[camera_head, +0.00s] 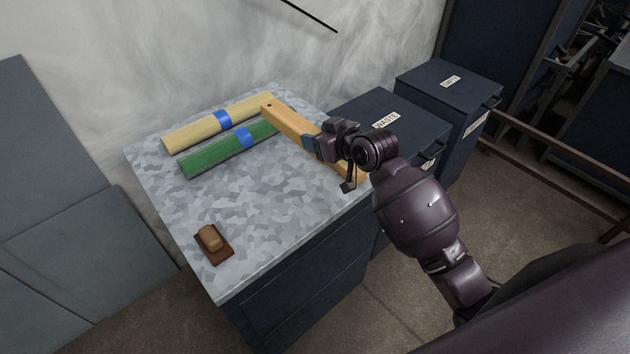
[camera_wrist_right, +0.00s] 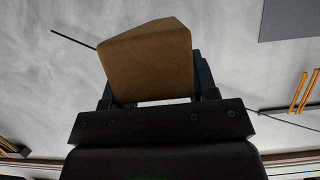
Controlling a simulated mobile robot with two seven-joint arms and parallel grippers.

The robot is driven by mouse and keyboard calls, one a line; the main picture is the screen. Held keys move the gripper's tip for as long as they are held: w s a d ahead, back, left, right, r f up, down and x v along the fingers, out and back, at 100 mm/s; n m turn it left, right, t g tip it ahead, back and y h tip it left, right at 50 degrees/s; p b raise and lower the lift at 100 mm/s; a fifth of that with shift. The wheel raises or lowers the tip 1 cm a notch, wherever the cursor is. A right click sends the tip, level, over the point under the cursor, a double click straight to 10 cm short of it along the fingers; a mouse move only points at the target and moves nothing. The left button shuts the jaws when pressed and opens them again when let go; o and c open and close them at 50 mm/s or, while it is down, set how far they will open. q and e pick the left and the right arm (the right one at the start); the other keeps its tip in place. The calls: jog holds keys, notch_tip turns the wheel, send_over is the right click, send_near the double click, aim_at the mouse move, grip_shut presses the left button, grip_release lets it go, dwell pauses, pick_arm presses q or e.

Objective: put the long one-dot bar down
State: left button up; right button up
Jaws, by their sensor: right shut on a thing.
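The long one-dot bar (camera_head: 289,122) is yellow-orange wood, with one dark dot near its far end. My right gripper (camera_head: 315,146) is shut on it around the middle. The bar lies slantwise over the right side of the speckled counter (camera_head: 265,195), its near end by the front right edge. Its far end overlaps the ends of the other bars in the picture; I cannot tell whether it touches them or the counter. In the right wrist view the bar (camera_wrist_right: 150,60) fills the space between the fingers. My left gripper is not in view.
A pale yellow bar (camera_head: 190,131) and a green bar (camera_head: 212,155), both with blue bands, lie at the back of the counter. A brown block tool (camera_head: 212,241) lies front left. The middle front is clear. Two dark labelled bins, one marked WASTE (camera_head: 375,105), stand right.

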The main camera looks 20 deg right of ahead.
notch_tip(320, 180, down, 15)
jog(key=shift+b, duration=0.7)
jog(key=shift+f, duration=0.15)
jog(key=o, duration=1)
jog(key=shift+o, duration=0.2)
